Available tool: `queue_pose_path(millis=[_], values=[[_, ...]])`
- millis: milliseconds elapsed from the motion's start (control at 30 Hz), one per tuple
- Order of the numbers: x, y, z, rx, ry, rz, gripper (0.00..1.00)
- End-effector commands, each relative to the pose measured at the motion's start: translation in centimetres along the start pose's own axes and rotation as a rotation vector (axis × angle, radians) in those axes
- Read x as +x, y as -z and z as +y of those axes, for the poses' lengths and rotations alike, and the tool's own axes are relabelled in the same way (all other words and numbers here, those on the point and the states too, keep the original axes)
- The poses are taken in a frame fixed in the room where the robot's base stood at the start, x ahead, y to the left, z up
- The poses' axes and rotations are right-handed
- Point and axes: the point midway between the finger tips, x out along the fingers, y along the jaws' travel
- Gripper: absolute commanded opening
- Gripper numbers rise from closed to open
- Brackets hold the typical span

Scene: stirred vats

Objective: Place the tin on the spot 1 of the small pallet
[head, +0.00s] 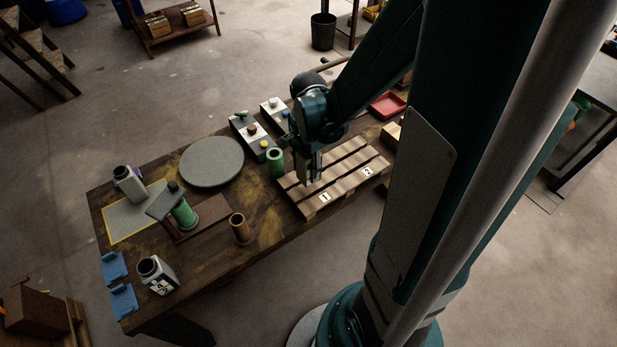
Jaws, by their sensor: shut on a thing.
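The small pallet (346,186) is a light wooden slatted pallet on the right part of the table. Its spot 1 label (325,197) is at the front left and its spot 2 label (368,171) at the front right. My gripper (313,180) points down over the left part of the pallet, just behind the spot 1 label. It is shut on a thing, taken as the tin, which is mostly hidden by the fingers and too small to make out. I cannot tell whether it touches the pallet.
A green cylinder (275,161) stands close left of the pallet. Button boxes (252,134) are behind it. A red tray (388,105) is at the back right.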

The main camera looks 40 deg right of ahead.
Motion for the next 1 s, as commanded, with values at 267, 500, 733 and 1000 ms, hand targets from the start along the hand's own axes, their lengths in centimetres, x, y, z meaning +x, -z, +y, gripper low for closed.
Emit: queue_pose_path(millis=[267, 500, 733, 1000], values=[[0.3, 0.0, 0.0, 0.000, 0.000, 0.000, 0.21], [0.7, 0.0, 0.0, 0.000, 0.000, 0.000, 0.21], [2.6, 0.0, -0.1, 0.000, 0.000, 0.000, 0.21], [4.4, 0.0, 0.0, 0.000, 0.000, 0.000, 0.21]])
